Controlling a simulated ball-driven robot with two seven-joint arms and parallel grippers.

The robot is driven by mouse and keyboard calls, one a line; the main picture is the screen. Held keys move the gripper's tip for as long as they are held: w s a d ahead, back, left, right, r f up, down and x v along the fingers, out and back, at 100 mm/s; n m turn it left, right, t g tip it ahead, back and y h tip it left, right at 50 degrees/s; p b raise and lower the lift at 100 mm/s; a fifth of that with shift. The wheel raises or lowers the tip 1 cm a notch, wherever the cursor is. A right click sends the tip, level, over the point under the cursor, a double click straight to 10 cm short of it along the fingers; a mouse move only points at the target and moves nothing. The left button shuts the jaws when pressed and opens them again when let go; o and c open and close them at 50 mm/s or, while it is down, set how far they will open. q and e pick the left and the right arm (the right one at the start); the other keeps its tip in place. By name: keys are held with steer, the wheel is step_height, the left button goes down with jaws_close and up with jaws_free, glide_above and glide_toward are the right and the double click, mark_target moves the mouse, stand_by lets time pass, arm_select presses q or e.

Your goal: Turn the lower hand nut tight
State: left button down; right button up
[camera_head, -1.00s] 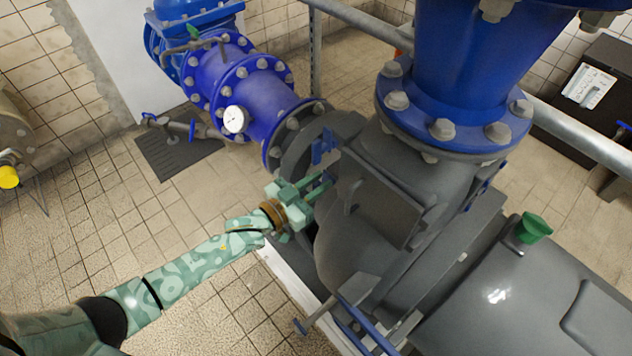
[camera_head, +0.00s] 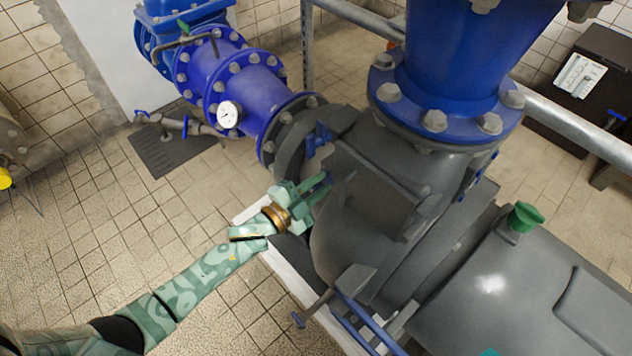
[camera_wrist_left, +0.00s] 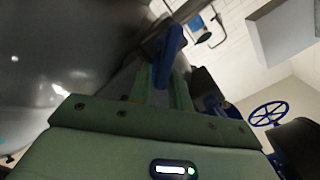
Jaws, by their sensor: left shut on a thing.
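My left gripper (camera_head: 322,190) reaches in from the left to the side of the grey pump casing (camera_head: 355,225). In the left wrist view, a blue hand nut (camera_wrist_left: 168,55) stands between the fingers of my left gripper (camera_wrist_left: 160,85), which are shut on it. I take it as the lower hand nut; in the head view the fingers mostly hide it. Another blue hand nut (camera_head: 318,138) shows just above the gripper, clear of it. My right gripper is not in view.
The casing and its flat cover plate (camera_head: 372,185) stand close to the right of my gripper. A blue pipe (camera_head: 255,95) with a white gauge (camera_head: 229,114) lies behind. Blue bars (camera_head: 365,325) are below. Tiled floor (camera_head: 110,235) is open to the left.

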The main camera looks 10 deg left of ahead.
arm_select(q)
steer(key=m, duration=0.2)
steer(key=f+m+b, duration=0.1)
steer(key=m, duration=0.1)
steer(key=shift+s+d+f, duration=0.15)
steer(key=shift+f, duration=0.05)
steer(key=m, duration=0.1)
steer(key=m+b, duration=0.1)
steer(key=shift+f+m, duration=0.2)
steer(key=shift+m, duration=0.1)
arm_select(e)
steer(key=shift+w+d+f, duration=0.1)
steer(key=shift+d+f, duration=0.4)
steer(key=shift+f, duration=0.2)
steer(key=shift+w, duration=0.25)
arm_select(q)
steer(key=c, duration=1.5)
jaws_free()
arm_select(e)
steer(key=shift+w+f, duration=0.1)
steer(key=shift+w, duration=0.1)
arm_select(q)
steer(key=shift+s, duration=0.1)
